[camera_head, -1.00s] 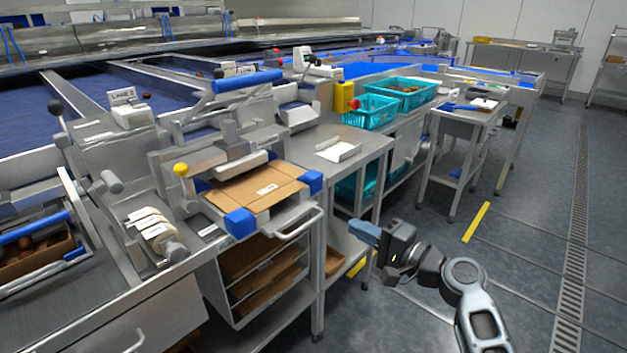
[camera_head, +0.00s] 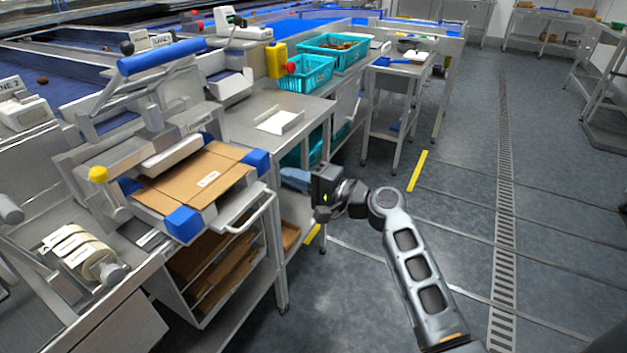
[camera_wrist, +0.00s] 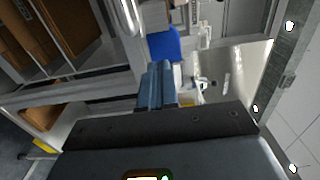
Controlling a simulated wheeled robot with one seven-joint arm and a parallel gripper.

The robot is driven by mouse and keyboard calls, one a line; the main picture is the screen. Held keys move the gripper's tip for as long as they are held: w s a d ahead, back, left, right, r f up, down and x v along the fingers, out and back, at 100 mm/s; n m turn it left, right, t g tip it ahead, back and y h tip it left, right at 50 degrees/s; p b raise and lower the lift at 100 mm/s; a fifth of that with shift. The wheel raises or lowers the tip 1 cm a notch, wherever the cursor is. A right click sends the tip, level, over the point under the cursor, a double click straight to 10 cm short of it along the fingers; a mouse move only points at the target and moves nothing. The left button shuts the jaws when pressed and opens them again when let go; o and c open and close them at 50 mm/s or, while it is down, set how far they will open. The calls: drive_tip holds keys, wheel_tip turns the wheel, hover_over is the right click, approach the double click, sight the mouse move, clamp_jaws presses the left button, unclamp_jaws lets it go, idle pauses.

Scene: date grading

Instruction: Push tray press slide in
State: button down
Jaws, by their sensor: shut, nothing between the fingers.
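The tray press (camera_head: 165,130) stands on the bench at left, with a long blue lever bar raised above it. Its slide (camera_head: 228,208) sticks out at the front and carries a flat brown cardboard blank (camera_head: 195,178) between blue corner blocks (camera_head: 184,224). A metal bar handle (camera_head: 250,218) is on the slide's front. My gripper (camera_head: 290,177), with blue fingers, is shut and empty, to the right of the handle and apart from it. In the wrist view the fingers (camera_wrist: 157,80) point toward a blue block (camera_wrist: 164,44); part of a metal handle (camera_wrist: 128,16) shows at upper left.
A rack of cardboard (camera_head: 215,270) is under the press. A bench with a white tray (camera_head: 279,122), a yellow bottle (camera_head: 277,60) and teal baskets (camera_head: 308,72) lies beyond. A small side table (camera_head: 402,66) stands farther back. The floor to the right is clear.

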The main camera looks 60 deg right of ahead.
sight(244, 160)
drive_tip(key=shift+w+a+p, duration=0.1)
drive_tip(key=shift+w+p, duration=0.2)
drive_tip(key=shift+w, duration=1.9)
drive_tip(key=w+b, duration=0.2)
drive_tip(key=w, duration=0.6)
drive_tip(key=shift+w+a+f, duration=0.1)
drive_tip(key=shift+w+a, duration=0.05)
drive_tip(key=shift+w, duration=0.15)
drive_tip(key=shift+w+a+r, duration=0.1)
drive_tip(key=shift+w+r, duration=0.1)
drive_tip(key=shift+r, duration=0.1)
